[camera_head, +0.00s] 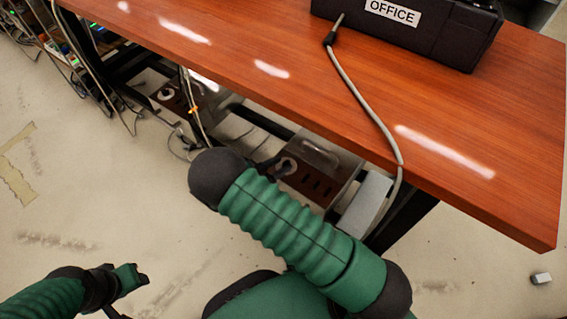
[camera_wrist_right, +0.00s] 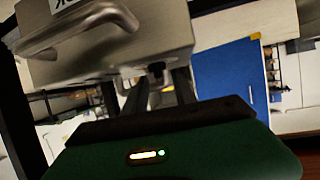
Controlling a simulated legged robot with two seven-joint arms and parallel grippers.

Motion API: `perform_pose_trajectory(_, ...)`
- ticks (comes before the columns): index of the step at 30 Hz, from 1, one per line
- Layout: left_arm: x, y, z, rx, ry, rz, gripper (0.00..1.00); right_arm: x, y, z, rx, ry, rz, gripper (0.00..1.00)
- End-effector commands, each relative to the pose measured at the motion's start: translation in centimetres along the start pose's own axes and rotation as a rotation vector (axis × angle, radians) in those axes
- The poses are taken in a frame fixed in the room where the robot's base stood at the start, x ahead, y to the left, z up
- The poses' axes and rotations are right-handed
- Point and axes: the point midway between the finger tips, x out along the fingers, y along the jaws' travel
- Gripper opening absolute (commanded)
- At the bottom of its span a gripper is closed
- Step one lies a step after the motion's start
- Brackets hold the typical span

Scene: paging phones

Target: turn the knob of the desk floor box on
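The desk floor box (camera_head: 335,158) is a grey metal box with a brown panel, under the desk. A round pale knob (camera_head: 287,167) shows at the panel's near left end. My right gripper (camera_head: 274,165) reaches under the desk edge, its dark fingers right beside the knob; contact is unclear. In the wrist view, the two fingers (camera_wrist_right: 159,88) stand apart below the metal box (camera_wrist_right: 160,35) with its bar handle; a small dark part shows beyond the gap. My left gripper (camera_head: 137,278) is low at the left, away from the box; its finger gap is unclear.
The wooden desk (camera_head: 320,95) overhangs the floor box and carries a black case (camera_head: 410,30) labelled OFFICE. A grey cable (camera_head: 360,95) hangs over its front edge to a pale grey block (camera_head: 365,205). Another box (camera_head: 165,92) and loose cables lie left.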

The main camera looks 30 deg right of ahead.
Motion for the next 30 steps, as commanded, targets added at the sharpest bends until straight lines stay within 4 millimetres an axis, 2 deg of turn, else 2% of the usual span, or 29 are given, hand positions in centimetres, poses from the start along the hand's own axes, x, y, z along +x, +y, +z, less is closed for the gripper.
perform_pose_trajectory(2, -0.02, -0.01, 0.00, 0.000, 0.000, 0.000, 0.41, 0.16, 0.05, 0.02, 0.001, -0.003, 0.001, 0.31)
perform_pose_trajectory(9, -0.01, 0.01, 0.00, 0.000, 0.000, 0.000, 0.41, 0.32, 0.09, 0.06, 0.001, -0.005, 0.001, 0.00)
perform_pose_trajectory(22, -0.06, 0.01, -0.01, 0.000, 0.000, 0.000, 0.41, 0.35, 0.06, 0.09, 0.005, -0.004, 0.014, 0.00)
perform_pose_trajectory(30, -0.38, 0.01, -0.09, 0.000, 0.000, 0.000, 0.41, 0.42, -0.26, 0.13, 0.049, -0.006, 0.121, 0.00)
